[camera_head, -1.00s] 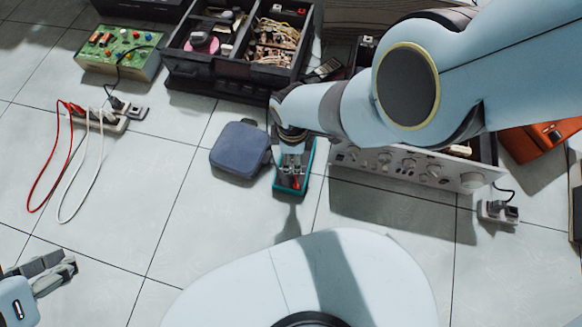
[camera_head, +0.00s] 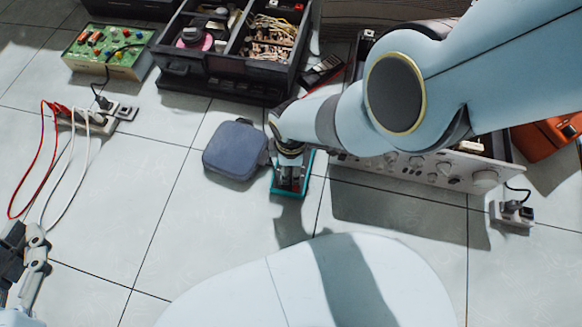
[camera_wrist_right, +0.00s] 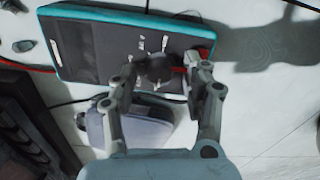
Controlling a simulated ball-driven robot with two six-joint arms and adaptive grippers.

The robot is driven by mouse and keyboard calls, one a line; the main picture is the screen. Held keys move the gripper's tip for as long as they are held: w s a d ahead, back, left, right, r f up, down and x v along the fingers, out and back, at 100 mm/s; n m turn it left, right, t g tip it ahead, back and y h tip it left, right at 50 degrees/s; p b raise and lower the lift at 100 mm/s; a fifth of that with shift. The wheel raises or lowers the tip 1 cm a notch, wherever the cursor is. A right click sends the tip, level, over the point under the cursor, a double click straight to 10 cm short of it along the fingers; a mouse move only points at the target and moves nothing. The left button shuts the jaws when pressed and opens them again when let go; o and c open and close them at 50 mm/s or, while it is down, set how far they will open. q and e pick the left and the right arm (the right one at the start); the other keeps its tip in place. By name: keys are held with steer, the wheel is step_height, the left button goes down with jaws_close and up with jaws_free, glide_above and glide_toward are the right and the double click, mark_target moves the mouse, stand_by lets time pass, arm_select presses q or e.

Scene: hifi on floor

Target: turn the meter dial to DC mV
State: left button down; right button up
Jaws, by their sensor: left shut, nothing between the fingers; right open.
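The meter (camera_head: 306,168) lies on the floor with a teal rim, and my right gripper covers most of it in the head view. In the right wrist view the meter (camera_wrist_right: 95,50) shows a dark face, pale marks and a dark round dial (camera_wrist_right: 158,68). My right gripper (camera_head: 290,183) is over the meter. In the wrist view its open fingers (camera_wrist_right: 163,78) stand on either side of the dial; I cannot tell whether they touch it. A red part (camera_wrist_right: 187,58) shows by one finger. My left gripper (camera_head: 14,250) is shut and empty at the left edge, partly cut off.
A blue-grey case (camera_head: 234,150) lies just left of the meter. A silver hi-fi unit (camera_head: 400,168) stands to the right, partly under my arm. A black parts box (camera_head: 225,70), a green circuit board (camera_head: 105,52) and red and white cables (camera_head: 40,165) lie further left.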

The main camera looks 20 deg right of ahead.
arm_select(q)
steer(key=shift+w+r+t, duration=0.15)
steer(key=shift+r+t, duration=0.15)
steer(key=shift+r, duration=0.05)
arm_select(e)
steer(key=shift+f, duration=0.15)
steer(key=shift+c, duration=0.3)
jaws_close()
